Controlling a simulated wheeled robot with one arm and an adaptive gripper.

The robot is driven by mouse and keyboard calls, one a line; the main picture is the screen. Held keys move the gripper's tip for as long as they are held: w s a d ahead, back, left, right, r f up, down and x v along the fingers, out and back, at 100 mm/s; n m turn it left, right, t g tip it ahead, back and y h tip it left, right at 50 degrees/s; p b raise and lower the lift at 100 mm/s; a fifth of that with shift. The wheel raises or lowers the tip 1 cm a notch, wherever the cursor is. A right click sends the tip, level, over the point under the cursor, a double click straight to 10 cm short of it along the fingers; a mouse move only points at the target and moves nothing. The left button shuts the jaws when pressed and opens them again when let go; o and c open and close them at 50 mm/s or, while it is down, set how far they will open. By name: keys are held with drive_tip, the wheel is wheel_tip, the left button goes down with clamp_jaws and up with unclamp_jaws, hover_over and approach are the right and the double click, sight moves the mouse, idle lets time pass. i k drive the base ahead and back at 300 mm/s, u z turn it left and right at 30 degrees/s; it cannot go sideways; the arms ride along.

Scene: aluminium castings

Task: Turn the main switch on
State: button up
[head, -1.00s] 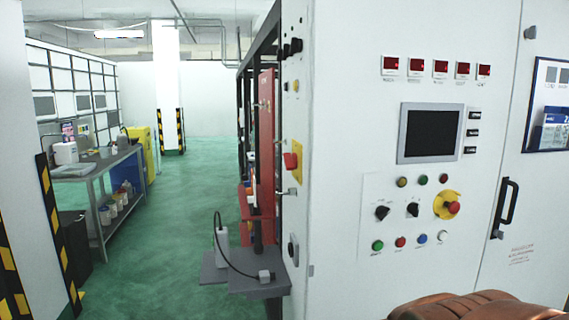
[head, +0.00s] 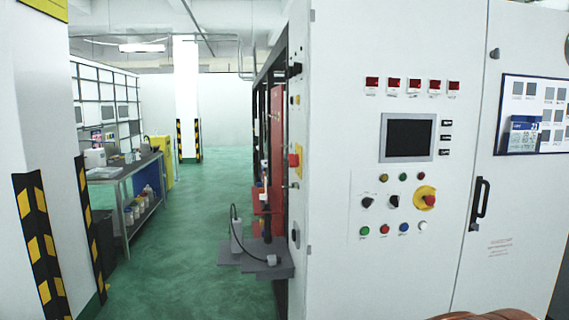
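A white control cabinet (head: 338,80) fills the right half of the head view. On its narrow left side is a red switch handle on a yellow plate (head: 295,160), seen almost edge-on; its position cannot be told. It looks like the main switch, but I cannot read a label. The cabinet front has a dark screen (head: 408,138), selector knobs (head: 367,202), coloured buttons and a red mushroom button on a yellow disc (head: 428,200). My gripper is not in view.
A grey shelf (head: 258,268) with a small cabled device juts out left of the cabinet. Green floor (head: 185,255) is open between it and the workbench (head: 125,172). Striped pillar guards (head: 40,250) stand at left. A brown shape (head: 490,315) cuts into the bottom edge.

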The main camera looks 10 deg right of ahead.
sight(293, 160)
drive_tip(key=u, duration=0.55)
drive_tip(key=i, duration=0.8)
drive_tip(key=u, duration=0.6)
drive_tip(key=i, duration=0.7)
drive_tip(key=z, duration=0.05)
